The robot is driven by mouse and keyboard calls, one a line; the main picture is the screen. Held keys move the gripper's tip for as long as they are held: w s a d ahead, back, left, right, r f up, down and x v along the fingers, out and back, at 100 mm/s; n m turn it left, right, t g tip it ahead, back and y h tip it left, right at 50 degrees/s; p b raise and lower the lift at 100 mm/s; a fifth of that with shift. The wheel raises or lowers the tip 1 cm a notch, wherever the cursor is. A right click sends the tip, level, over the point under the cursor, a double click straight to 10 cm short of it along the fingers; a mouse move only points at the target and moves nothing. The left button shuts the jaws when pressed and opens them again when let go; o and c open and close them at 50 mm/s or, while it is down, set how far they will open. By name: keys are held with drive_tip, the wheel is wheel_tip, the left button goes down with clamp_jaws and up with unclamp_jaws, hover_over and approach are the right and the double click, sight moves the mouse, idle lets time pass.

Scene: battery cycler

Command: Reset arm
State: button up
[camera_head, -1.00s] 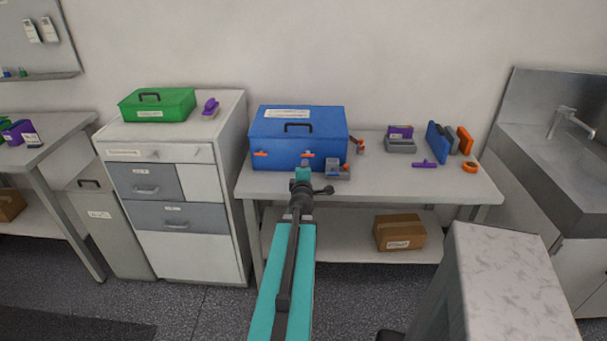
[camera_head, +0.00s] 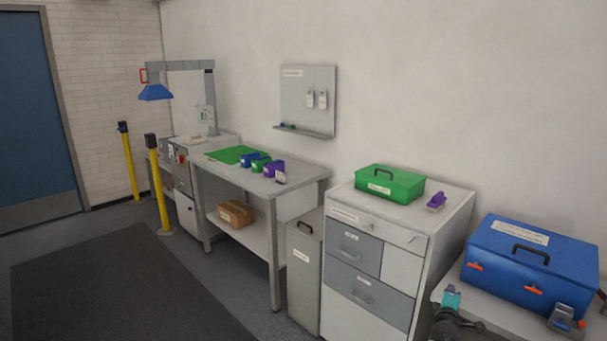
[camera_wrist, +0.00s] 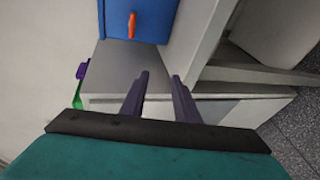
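My gripper (camera_wrist: 160,78) shows in the wrist view as two dark fingers with a gap between them and nothing held. Grey furniture surfaces lie behind them. In the head view only a small dark and teal part of my arm shows at the bottom right, in front of the blue case (camera_head: 530,262); the fingers cannot be made out there. The blue case, with its orange latches, sits on a bench at the right. Its blue side with one orange latch also shows at the top of the wrist view (camera_wrist: 150,20).
A drawer cabinet (camera_head: 361,288) carries a green case (camera_head: 390,186) and a purple tool (camera_head: 436,202). A grey bin (camera_head: 304,280) stands beside it. A workbench (camera_head: 262,186) holds a green mat and coloured bins. Yellow posts (camera_head: 157,185) stand farther left. The floor mat (camera_head: 100,285) is clear.

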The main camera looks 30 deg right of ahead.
drive_tip(key=w+a+f+n+t+y, duration=0.1)
drive_tip(key=w+a+f+y, duration=0.1)
drive_tip(key=w+a+f, duration=0.5)
drive_tip(key=w+a+f+n+t+y, duration=0.15)
drive_tip(key=w+a+f, duration=0.25)
drive_tip(key=w+a, duration=0.65)
drive_tip(key=w+a+f+m+g+y, duration=0.1)
drive_tip(key=a+f+y, duration=0.1)
drive_tip(key=a+f, duration=0.6)
drive_tip(key=w+a+f+m+g+y, duration=0.15)
drive_tip(key=a+f, duration=0.35)
drive_tip(key=a, duration=0.8)
drive_tip(key=s+a+f+m+g+y, duration=0.1)
drive_tip(key=s+a+f+g, duration=0.1)
drive_tip(key=s+a+f, duration=0.5)
drive_tip(key=s+a+f+m+g+y, duration=0.1)
drive_tip(key=s+a+f+g, duration=0.3)
drive_tip(key=a, duration=0.5)
drive_tip(key=s+a+f+m+g+y, duration=0.1)
drive_tip(key=s+a+m+g+y, duration=0.1)
drive_tip(key=s+a, duration=0.4)
drive_tip(key=s+a+f+m+g+y, duration=0.2)
drive_tip(key=s+a+g, duration=0.3)
drive_tip(key=s, duration=0.9)
drive_tip(key=shift+a, duration=0.5)
